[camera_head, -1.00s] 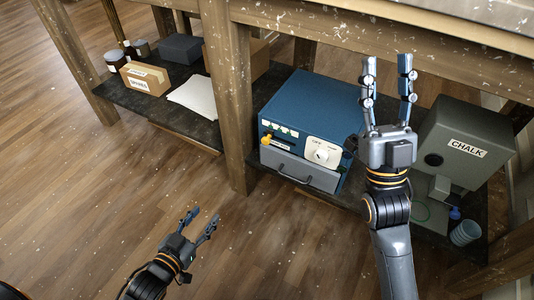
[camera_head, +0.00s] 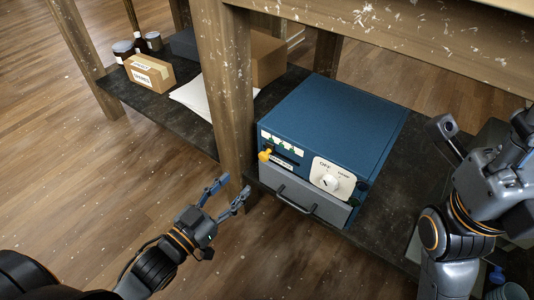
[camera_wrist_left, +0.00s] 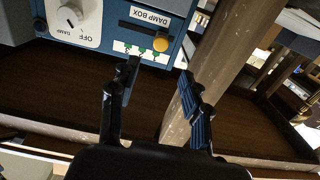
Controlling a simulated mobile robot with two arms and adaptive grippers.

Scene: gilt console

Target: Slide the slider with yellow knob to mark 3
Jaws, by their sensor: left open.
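The blue box (camera_head: 340,115) stands on the dark lower shelf. Its yellow knob (camera_head: 264,155) sits at the left end of a slot below a row of small white labels (camera_head: 283,142); the numbers are too small to read. In the left wrist view, turned upside down, the yellow knob (camera_wrist_left: 160,44) is at the slot's right end. My left gripper (camera_head: 229,190) is open and empty, below and left of the knob, not touching it. In the left wrist view its fingers (camera_wrist_left: 160,74) are spread, with the knob beyond them. My right gripper (camera_head: 485,125) is open at the right edge, partly cut off.
A wooden post (camera_head: 228,100) stands just left of the blue box, close to my left gripper. A white dial plate (camera_head: 331,181) and a grey drawer (camera_head: 303,200) are on the box's front. The floor (camera_head: 120,190) in front is clear.

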